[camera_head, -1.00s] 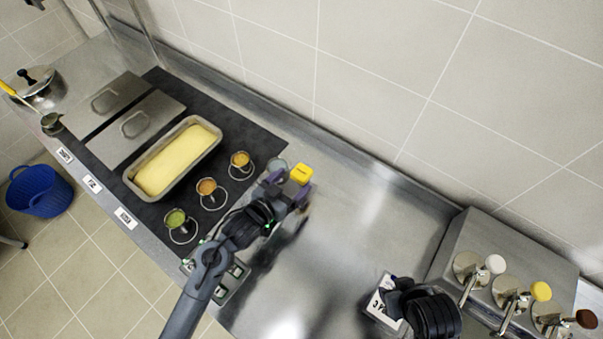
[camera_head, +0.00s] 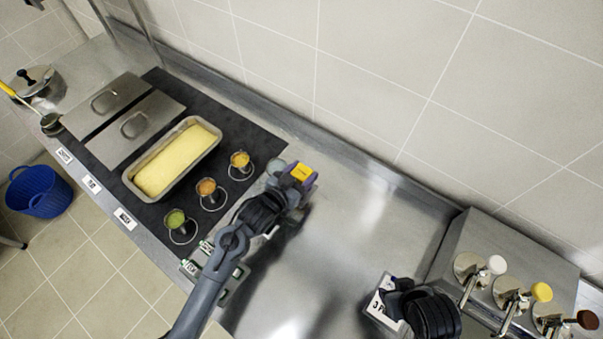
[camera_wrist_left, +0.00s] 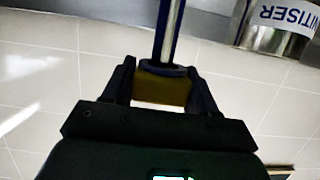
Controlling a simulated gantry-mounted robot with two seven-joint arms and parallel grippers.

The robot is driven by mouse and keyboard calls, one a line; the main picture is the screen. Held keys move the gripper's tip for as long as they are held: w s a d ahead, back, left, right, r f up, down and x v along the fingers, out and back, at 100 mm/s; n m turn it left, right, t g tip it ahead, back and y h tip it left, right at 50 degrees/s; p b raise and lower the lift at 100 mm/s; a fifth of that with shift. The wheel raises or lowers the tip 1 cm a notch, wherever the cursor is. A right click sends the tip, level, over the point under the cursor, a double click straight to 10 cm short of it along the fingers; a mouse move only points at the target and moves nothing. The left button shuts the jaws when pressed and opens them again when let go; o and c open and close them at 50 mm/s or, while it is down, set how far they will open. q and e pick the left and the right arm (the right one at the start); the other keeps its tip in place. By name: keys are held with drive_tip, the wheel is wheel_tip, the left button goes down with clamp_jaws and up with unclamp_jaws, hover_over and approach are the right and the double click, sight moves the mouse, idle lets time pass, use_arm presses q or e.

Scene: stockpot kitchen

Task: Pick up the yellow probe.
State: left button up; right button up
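The yellow probe (camera_head: 301,173) shows in the head view as a small yellow block at the end of my left gripper (camera_head: 299,179). In the left wrist view the yellow block (camera_wrist_left: 162,88) fills the gap between the fingers of my left gripper (camera_wrist_left: 163,85), with both fingers against its sides. A dark collar and a thin metal shaft extend from the block away from the gripper. My right gripper (camera_head: 393,290) is low at the right by a white labelled card; its fingers are too hidden to judge.
A metal container labelled sanitiser (camera_wrist_left: 275,28) stands close to the probe. Small cups with green, orange and yellow contents and a loaf pan (camera_head: 134,172) stand on the dark mat. A dispenser with several levers (camera_head: 470,235) is at the right. The middle counter (camera_head: 370,210) is clear.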

use_arm(q)
drive_tip(key=shift+c, duration=1.4)
wheel_tip(320, 180, up, 10)
drive_tip(key=shift+p, duration=0.5)
use_arm(e)
drive_tip(key=shift+r, duration=0.5)
drive_tip(key=shift+r, duration=0.1)
use_arm(q)
drive_tip(key=shift+r+p, duration=0.1)
drive_tip(key=shift+p, duration=0.35)
use_arm(e)
drive_tip(key=shift+r, duration=0.3)
